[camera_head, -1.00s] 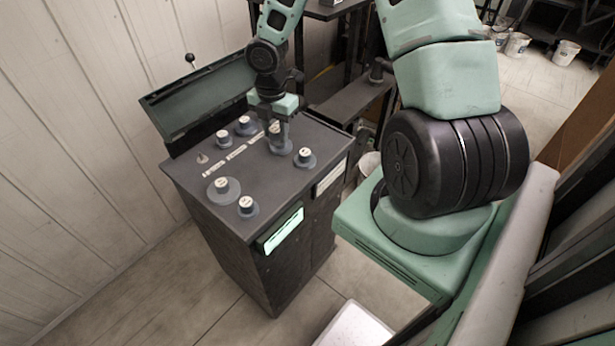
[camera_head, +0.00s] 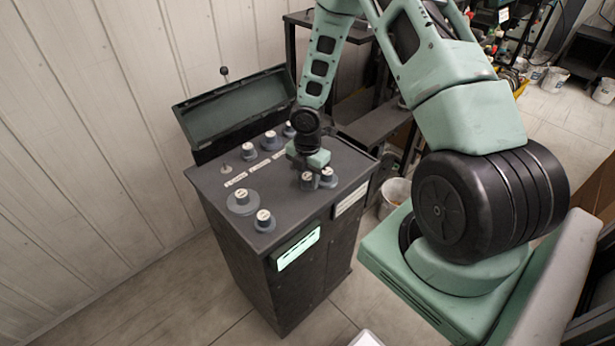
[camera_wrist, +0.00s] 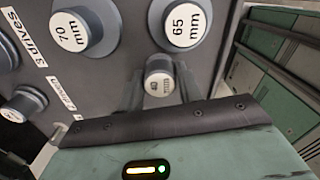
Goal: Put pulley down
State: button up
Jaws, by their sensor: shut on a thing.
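My gripper (camera_head: 308,168) points down over the right part of the dark cabinet's top (camera_head: 290,205). It is shut on a small grey pulley (camera_head: 308,182) with a white cap, beside another pulley (camera_head: 328,176). In the wrist view the held pulley (camera_wrist: 159,86) reads "40 mm" and sits between the two fingers. Its underside is hidden, so I cannot tell whether it touches the top. Larger pulleys marked "70 mm" (camera_wrist: 76,30) and "65 mm" (camera_wrist: 183,24) are close by in that view.
Several other pulleys stand on the top, including a wide one (camera_head: 242,203) and one at the front corner (camera_head: 264,221). A short bare peg (camera_head: 226,170) stands at the left. The open lid (camera_head: 235,112) rises behind. A lit panel (camera_head: 298,247) is on the front.

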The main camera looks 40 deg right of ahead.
jog(key=shift+f, duration=0.15)
jog(key=o, duration=1)
